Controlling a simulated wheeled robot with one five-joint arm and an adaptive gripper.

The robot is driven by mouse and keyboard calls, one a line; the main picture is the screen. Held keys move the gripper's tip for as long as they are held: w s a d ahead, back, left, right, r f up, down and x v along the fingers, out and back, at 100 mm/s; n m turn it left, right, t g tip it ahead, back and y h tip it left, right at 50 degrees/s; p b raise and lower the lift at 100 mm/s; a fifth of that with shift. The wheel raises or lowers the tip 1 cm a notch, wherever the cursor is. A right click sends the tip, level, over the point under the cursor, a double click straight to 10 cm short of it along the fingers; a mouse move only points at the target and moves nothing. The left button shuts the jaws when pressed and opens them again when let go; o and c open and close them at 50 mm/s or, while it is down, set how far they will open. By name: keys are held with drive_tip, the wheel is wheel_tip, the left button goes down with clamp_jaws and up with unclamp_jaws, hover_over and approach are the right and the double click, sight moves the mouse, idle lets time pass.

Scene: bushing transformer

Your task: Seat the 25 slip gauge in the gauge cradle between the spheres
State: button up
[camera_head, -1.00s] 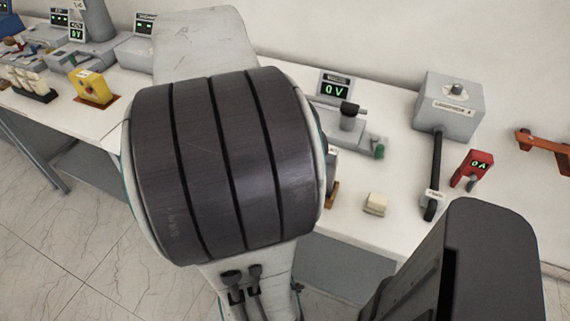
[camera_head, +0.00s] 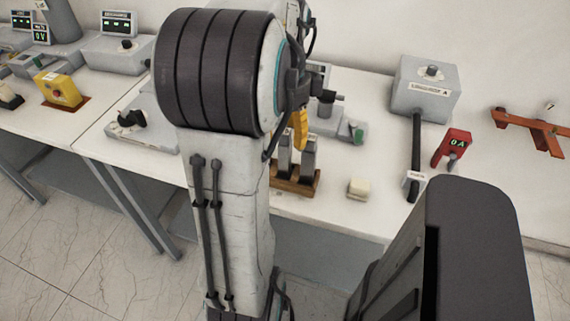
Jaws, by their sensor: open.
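My gripper (camera_head: 297,100) is partly hidden behind my own arm. Its dark mechanism shows at the arm's right side, above the brown wooden rack (camera_head: 301,188). Two upright grey blocks (camera_head: 309,158) stand in the rack. They look like slip gauges, but no size marks can be read. A yellow piece (camera_head: 300,130) shows just below the gripper; I cannot tell whether it is a gauge or part of the gripper. Behind it stands a grey device with a dark horizontal part and a green end (camera_head: 358,133). The cradle and spheres cannot be made out.
A cream block (camera_head: 358,187) lies on the white table right of the rack. A yellow box (camera_head: 57,88) is far left.

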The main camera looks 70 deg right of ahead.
sight(285, 148)
drive_tip(key=shift+w+d+f, duration=0.1)
drive_tip(key=shift+w+f, duration=0.05)
drive_tip(key=shift+f, duration=2.4)
drive_tip(key=shift+c, duration=0.2)
clamp_jaws()
